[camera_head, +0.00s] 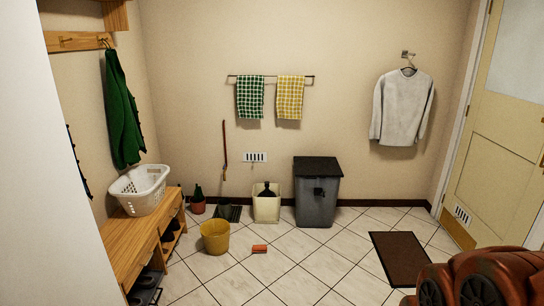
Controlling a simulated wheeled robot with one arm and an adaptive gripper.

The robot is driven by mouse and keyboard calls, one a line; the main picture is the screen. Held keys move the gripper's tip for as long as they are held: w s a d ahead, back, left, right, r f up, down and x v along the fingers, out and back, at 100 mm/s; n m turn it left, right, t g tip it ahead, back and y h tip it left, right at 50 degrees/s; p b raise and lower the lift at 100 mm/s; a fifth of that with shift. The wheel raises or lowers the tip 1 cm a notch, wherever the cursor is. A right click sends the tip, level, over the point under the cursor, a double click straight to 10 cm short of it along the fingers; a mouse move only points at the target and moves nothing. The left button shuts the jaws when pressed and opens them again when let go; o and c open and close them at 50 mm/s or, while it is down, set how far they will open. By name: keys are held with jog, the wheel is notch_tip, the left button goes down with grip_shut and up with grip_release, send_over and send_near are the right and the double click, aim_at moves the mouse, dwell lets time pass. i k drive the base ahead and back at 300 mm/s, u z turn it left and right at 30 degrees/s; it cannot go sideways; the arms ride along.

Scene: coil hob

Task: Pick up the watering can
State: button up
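I cannot make out a watering can for certain. A small dark red pot-like thing with a dark green top (198,201) stands on the floor by the back wall, right of the bench. It is too small to tell whether it is a can or a plant pot. A dark shape (227,212) sits low on the floor to its right, also unclear. My gripper is not in view; only reddish-brown rounded parts, likely of my arm, fill the lower right corner, far from these things.
A yellow bucket (215,237) and a small orange-red block (260,249) stand on the tiles. A cream bin (266,207) and a lidded grey bin (317,198) line the wall. A wooden bench (126,236) bears a white basket (140,190). A brown mat (401,258) lies right; mid-floor is clear.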

aim_at(224, 210)
jog(key=z, duration=0.05)
jog(key=i, duration=1.7)
jog(key=u, duration=0.45)
jog(key=i, duration=1.8)
jog(key=u, duration=1.15)
jog(key=i, duration=1.3)
jog(key=u, duration=0.55)
